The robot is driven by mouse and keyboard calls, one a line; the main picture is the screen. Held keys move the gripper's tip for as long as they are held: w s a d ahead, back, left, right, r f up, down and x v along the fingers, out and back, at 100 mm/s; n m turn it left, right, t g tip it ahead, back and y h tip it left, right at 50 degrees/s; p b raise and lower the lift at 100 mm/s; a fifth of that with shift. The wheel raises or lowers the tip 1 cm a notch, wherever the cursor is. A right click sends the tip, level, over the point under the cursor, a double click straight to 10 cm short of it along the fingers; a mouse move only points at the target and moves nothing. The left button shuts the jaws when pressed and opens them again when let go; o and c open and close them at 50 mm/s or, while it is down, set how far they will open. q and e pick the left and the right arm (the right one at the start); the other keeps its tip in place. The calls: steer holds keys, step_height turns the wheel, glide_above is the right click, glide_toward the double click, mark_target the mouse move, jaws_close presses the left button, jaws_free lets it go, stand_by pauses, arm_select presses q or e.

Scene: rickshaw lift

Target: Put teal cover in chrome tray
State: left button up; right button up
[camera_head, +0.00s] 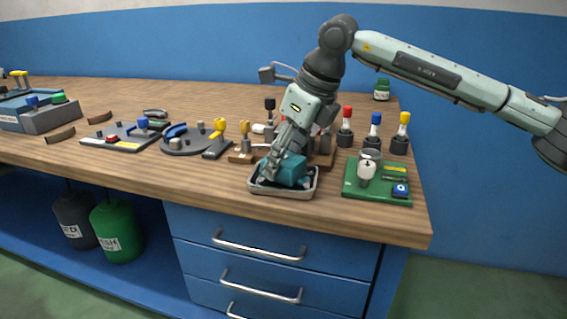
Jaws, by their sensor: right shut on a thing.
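The teal cover (292,170) is a small block-like piece in the middle of the view. My right gripper (277,172) is shut on it, with the fingers pointing down and the arm reaching in from the right. The cover is at the chrome tray (284,193), a shallow metal tray with a raised rim near the table's front edge. The cover is within the tray's outline; I cannot tell whether it touches the tray floor. The fingers hide part of the cover and of the tray. My left gripper is not in view.
A green board (377,190) with parts on it stands right of the tray. Red, blue and yellow-topped pieces (375,133) stand behind it. Fixtures with clamps (190,138) lie to the left. Drawers (262,250) are below the front edge.

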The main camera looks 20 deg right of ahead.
steer(key=shift+f, duration=0.65)
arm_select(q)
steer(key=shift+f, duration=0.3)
arm_select(e)
steer(key=shift+f, duration=0.1)
steer(key=shift+f, duration=0.1)
steer(key=shift+s+f, duration=0.1)
steer(key=shift+f, duration=0.1)
steer(key=shift+f+b, duration=0.15)
steer(key=shift+b, duration=0.2)
steer(key=o, duration=0.8)
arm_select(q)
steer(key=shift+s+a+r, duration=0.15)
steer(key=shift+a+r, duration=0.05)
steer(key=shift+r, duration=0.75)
arm_select(e)
steer(key=shift+o, duration=0.5)
steer(key=shift+f, duration=0.15)
